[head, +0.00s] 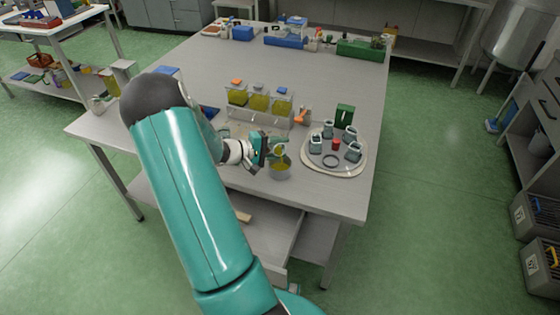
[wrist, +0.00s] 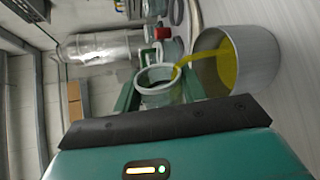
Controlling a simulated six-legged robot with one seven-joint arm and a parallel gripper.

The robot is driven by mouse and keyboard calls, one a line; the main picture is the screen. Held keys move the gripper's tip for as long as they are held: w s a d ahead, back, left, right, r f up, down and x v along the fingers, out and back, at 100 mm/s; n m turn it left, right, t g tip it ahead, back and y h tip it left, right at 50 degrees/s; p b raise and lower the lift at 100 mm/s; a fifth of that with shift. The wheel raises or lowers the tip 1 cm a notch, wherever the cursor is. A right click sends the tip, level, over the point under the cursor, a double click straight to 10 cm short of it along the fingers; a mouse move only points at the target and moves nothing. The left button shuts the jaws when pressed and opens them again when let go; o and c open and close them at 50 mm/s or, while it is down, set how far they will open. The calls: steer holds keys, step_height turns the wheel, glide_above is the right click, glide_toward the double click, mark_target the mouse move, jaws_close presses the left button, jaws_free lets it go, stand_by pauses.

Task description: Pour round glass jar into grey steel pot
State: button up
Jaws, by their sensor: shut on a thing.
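The round glass jar (wrist: 158,97) is between my gripper's (wrist: 157,84) green fingers, which are shut on it. It is tipped over, and a yellow stream runs from its mouth into the grey steel pot (wrist: 271,62). The pot stands on the table and holds yellow liquid. In the head view, the pot (head: 281,175) is near the table's front edge, with my gripper (head: 277,150) just above it. The jar is small there and partly hidden by my gripper. How much is left in the jar is hard to tell.
A round tray (head: 348,170) with several small grey-green items and a red one is right of the pot. A clear rack (head: 262,116) with yellow-filled containers stands behind. A green box (head: 344,116) stands behind the tray. The table's middle back is clear.

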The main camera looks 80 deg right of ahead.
steer(key=shift+s+a+r+m+t+h+p, duration=0.15)
steer(key=shift+m+t+h+p, duration=0.25)
steer(key=shift+m, duration=0.6)
stand_by(2.2)
